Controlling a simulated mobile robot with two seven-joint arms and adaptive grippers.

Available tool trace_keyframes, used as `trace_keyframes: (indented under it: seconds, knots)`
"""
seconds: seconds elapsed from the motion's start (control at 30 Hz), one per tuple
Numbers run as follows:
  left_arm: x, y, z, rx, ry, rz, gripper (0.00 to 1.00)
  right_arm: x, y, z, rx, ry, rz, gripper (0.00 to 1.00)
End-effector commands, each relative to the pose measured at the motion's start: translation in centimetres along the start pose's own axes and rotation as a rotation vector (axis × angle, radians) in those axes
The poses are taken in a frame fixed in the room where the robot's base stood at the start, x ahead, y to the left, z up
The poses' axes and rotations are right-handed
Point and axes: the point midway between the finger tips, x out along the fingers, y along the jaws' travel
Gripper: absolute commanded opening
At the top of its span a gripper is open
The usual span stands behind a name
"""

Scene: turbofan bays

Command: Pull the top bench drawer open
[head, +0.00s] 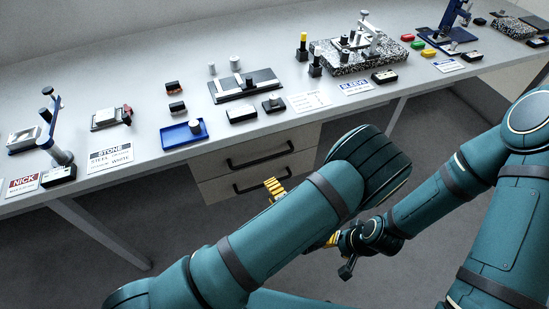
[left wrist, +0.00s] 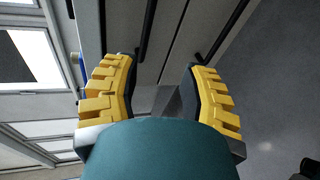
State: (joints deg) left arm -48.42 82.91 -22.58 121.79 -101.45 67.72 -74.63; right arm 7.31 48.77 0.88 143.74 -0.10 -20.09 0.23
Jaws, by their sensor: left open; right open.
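The top bench drawer (head: 228,150) sits under the bench top, its front flush and shut. Its dark bar handle (head: 260,157) runs across the front and also shows in the left wrist view (left wrist: 147,30). My left gripper (head: 274,187) is in front of the drawers, partly hidden by my arm. In the left wrist view its yellow fingers (left wrist: 160,68) are spread, with nothing held between them. The top handle lies beyond the fingers, nearer the left one. My right gripper (head: 336,243) is open, low and to the right, partly hidden by my left arm.
A lower drawer with its own handle (head: 262,183) is just below; that handle also shows in the left wrist view (left wrist: 222,30). The bench top (head: 140,90) carries a blue tray (head: 174,134), stands and labels. A bench leg (head: 95,233) stands left. Floor before the drawers is clear.

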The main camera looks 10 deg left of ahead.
Motion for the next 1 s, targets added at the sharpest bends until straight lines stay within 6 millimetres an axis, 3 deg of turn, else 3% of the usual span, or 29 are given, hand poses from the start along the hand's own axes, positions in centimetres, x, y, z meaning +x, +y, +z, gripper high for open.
trace_keyframes:
  seconds: [0.1,0.27,0.8,1.0]
  knots:
    - [-0.5,0.7,2.5,0.08,-0.107,0.065,0.43,0.0,0.0,0.0,-0.001,0.0,0.0,0.47]
    - [0.4,0.9,3.1,0.099,-0.129,0.081,0.43,0.2,0.1,0.0,-0.001,0.001,0.0,0.47]
    - [10.1,1.4,4.2,0.094,-0.125,0.077,0.43,1.8,0.7,-0.2,-0.002,0.009,0.0,0.47]
    - [12.3,1.6,4.6,0.094,-0.126,0.076,0.43,2.2,0.8,-0.2,-0.002,0.011,0.0,0.47]
